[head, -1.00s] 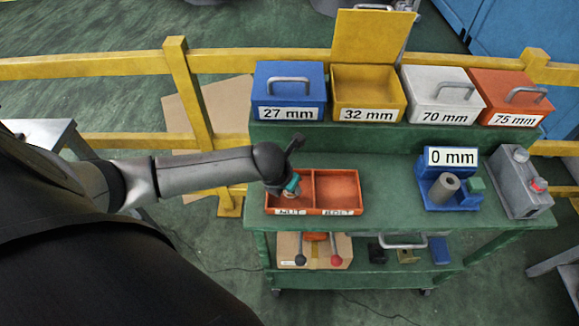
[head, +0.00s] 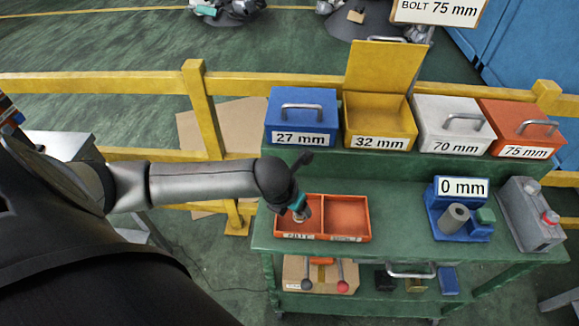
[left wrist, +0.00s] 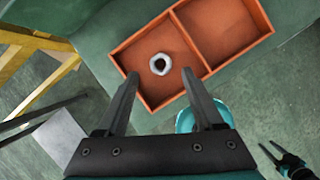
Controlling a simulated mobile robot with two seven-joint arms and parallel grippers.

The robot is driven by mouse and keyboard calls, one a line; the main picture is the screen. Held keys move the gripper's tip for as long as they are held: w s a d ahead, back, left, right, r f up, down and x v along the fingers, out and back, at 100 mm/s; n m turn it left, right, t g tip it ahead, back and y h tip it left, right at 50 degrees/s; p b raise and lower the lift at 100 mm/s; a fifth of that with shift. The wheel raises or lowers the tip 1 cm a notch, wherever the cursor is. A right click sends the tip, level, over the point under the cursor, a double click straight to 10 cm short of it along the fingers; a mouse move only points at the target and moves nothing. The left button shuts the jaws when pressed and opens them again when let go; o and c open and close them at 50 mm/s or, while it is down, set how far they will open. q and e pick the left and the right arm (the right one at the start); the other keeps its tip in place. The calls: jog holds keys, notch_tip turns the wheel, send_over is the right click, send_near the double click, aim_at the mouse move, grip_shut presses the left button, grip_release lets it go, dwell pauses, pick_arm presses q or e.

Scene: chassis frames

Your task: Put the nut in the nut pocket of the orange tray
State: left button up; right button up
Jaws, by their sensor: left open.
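The orange tray (head: 370,238) lies on the green cart, with a left pocket labelled NUT and a right pocket. The grey hex nut (left wrist: 160,64) lies flat in one pocket in the left wrist view, with no finger touching it there. My left gripper (head: 299,216) is over the left pocket and hides part of it. In the left wrist view, my left gripper (left wrist: 160,88) is open and empty, its fingers apart on either side of the nut's line. A dark, teal-marked part at that view's lower right looks like my right gripper (left wrist: 270,150); its jaw state is unclear.
Closed blue (head: 301,112), white (head: 452,122) and red (head: 522,125) bins and the open-lidded yellow bin (head: 378,122) stand on the raised shelf. A blue 0 mm fixture (head: 461,227) and a grey box (head: 531,215) stand right. Cart top between tray and fixture is clear.

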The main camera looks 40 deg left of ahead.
pick_arm(q)
jog(key=p+v, duration=0.1)
jog(key=v, duration=0.6)
dwell(1.2)
